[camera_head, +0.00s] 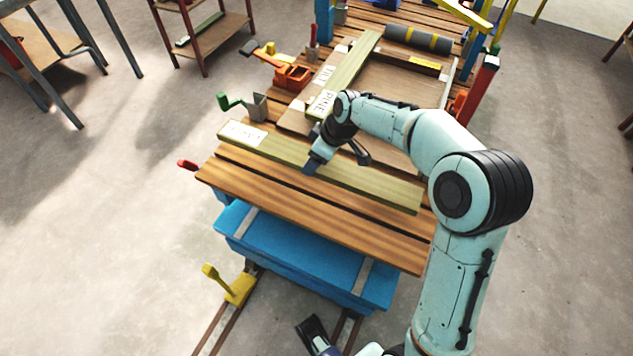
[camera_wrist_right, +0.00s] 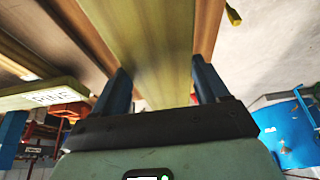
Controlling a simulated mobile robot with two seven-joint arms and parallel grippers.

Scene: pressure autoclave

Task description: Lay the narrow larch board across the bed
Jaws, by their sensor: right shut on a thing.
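A long, pale green-brown board (camera_head: 380,188) with a white label (camera_head: 242,134) at its left end lies along the front slats of the wooden bed (camera_head: 300,205). The label is too small to read surely. My right gripper (camera_head: 312,166) is shut on this board near its middle. In the right wrist view the board (camera_wrist_right: 150,50) runs between the two fingers (camera_wrist_right: 160,88). I cannot tell whether it touches the slats. A dark part at the bottom edge may be my left gripper (camera_head: 313,335); its jaws are unclear.
A board labelled PINE (camera_head: 350,72) lies lengthwise farther back on brown panels (camera_head: 395,95). A blue base (camera_head: 300,255) is below.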

